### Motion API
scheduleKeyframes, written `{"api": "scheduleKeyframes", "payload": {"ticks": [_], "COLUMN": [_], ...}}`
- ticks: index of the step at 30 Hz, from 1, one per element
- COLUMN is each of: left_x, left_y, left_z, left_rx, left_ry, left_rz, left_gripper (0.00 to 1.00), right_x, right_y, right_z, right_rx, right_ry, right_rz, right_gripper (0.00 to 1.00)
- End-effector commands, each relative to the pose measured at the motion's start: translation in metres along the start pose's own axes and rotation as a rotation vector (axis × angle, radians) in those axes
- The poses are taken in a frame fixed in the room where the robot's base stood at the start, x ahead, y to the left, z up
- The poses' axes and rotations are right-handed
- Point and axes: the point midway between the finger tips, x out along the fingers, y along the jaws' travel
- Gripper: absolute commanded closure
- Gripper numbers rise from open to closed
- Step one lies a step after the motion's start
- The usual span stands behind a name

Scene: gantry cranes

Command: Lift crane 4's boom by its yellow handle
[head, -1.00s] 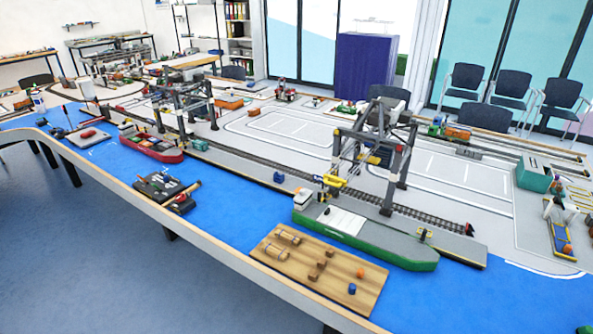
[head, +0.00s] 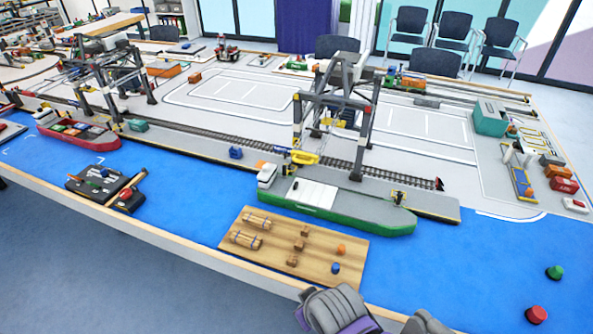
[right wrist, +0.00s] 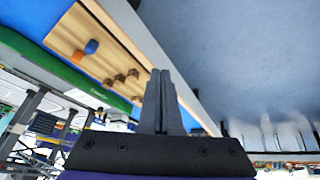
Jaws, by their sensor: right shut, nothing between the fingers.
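A grey gantry crane (head: 333,115) stands over the track and quay behind the green ship in the head view. A yellow part (head: 303,157), perhaps the handle, hangs low at its left legs. A second gantry crane (head: 105,85) stands at the left, behind the red ship. I cannot read a number on either crane. My right gripper (right wrist: 161,75) is shut and empty in the right wrist view, apart from the crane legs (right wrist: 28,120) at that picture's left. My left gripper is not in view.
The green ship (head: 335,208) lies on the blue water surface before the crane. A wooden board (head: 288,268) with blocks lies in front of it. A black tray (head: 95,185) is at the left. Blue surface at the right is mostly clear, with green and red buttons (head: 536,314).

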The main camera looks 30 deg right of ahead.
Motion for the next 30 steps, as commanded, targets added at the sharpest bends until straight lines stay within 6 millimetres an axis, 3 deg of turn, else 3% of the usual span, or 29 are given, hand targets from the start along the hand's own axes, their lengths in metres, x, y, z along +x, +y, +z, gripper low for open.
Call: {"api": "scheduleKeyframes", "payload": {"ticks": [5,10,15,18,21,30], "left_x": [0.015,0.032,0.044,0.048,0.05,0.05], "left_y": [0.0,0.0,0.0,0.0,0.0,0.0], "left_z": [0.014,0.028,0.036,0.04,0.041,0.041], "left_rx": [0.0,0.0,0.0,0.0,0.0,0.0], "left_ry": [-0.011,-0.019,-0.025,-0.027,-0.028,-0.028], "left_rz": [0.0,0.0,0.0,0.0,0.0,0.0], "left_gripper": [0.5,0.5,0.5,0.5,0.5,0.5], "right_x": [0.016,0.024,0.021,0.016,0.012,0.008], "right_y": [0.04,0.083,0.097,0.094,0.09,0.088], "right_z": [-0.031,-0.099,-0.173,-0.205,-0.224,-0.235], "right_rx": [-0.524,-1.227,-1.77,-1.964,-2.075,-2.131], "right_ry": [-0.077,-0.274,-0.561,-0.72,-0.834,-0.904], "right_rz": [0.221,0.533,0.812,0.93,1.004,1.044], "right_gripper": [1.0,1.0,1.0,1.0,1.0,1.0]}}
